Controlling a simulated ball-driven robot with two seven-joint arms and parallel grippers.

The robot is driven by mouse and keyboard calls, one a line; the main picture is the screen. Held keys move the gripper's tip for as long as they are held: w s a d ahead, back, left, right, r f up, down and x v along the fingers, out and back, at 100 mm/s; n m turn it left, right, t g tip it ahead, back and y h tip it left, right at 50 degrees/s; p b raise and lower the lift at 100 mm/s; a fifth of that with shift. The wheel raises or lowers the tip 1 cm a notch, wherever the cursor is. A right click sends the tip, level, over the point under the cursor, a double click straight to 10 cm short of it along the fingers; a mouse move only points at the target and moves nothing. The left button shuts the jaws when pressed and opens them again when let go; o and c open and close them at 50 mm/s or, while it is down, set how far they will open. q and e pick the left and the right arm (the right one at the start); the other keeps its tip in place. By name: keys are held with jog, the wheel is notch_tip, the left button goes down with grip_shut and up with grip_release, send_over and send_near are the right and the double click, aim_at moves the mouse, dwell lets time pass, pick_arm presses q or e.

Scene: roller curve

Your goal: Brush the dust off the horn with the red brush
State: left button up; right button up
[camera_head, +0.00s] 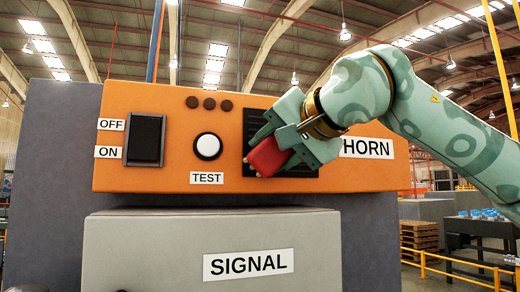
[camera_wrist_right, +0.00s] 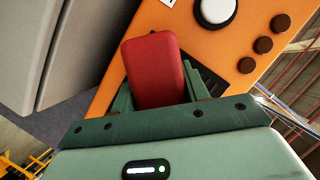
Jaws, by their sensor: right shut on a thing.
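The horn is a black square panel (camera_head: 310,173) on the orange box, beside the HORN label. My arm and gripper cover much of it, and I cannot make out dust on it. My right gripper (camera_head: 276,150) is shut on the red brush (camera_head: 268,157) in front of the horn panel. In the right wrist view the red brush (camera_wrist_right: 155,70) stands between the fingers, with part of the dark panel (camera_wrist_right: 208,80) behind it. I cannot tell whether the brush touches the panel. My left gripper is not in view.
The orange box (camera_head: 240,112) carries an OFF/ON switch (camera_head: 145,140), a white TEST button (camera_head: 208,147) and three dark round dots (camera_head: 209,103). A grey SIGNAL box (camera_head: 150,255) sticks out below. A table and pallets stand far behind on the right.

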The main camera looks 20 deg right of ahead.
aim_at(256, 151)
jog(key=shift+w+d, duration=0.1)
jog(key=shift+d, duration=4.2)
jog(key=shift+a, duration=5.95)
jog(key=shift+s+d+b, duration=0.2)
jog(key=shift+s+b, duration=0.1)
jog(key=shift+s, duration=0.4)
jog(key=s+b, duration=0.1)
jog(key=s, duration=0.3)
jog(key=shift+s, duration=0.4)
jog(key=shift+w, duration=0.1)
